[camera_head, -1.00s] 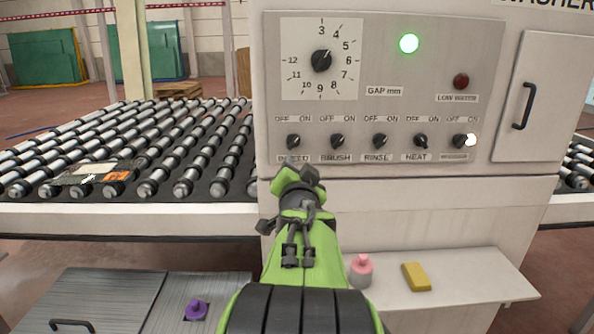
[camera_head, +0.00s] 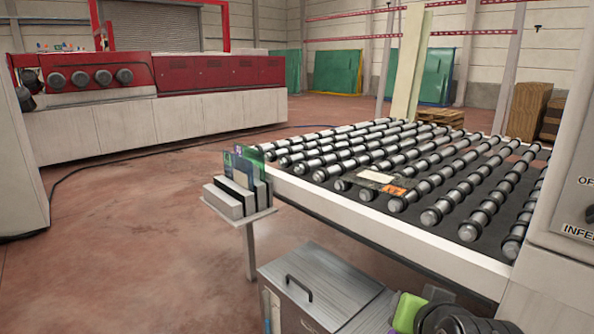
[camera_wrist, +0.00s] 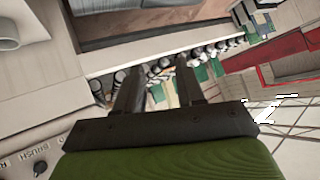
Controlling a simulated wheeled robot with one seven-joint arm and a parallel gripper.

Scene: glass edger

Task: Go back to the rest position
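My gripper (camera_wrist: 160,88) shows in the wrist view with its two dark fingers apart and nothing between them. The view past the fingers is tilted, with the rollers beyond them. In the head view only a green and dark part of my arm shows at the bottom right edge; the fingers are out of that picture.
A roller conveyor (camera_head: 345,212) with a label plate on it fills the right. A small stand (camera_head: 240,220) holds glass samples. A grey lidded box (camera_head: 325,290) stands below. A red and white machine (camera_head: 210,78) is behind. Open floor lies at left.

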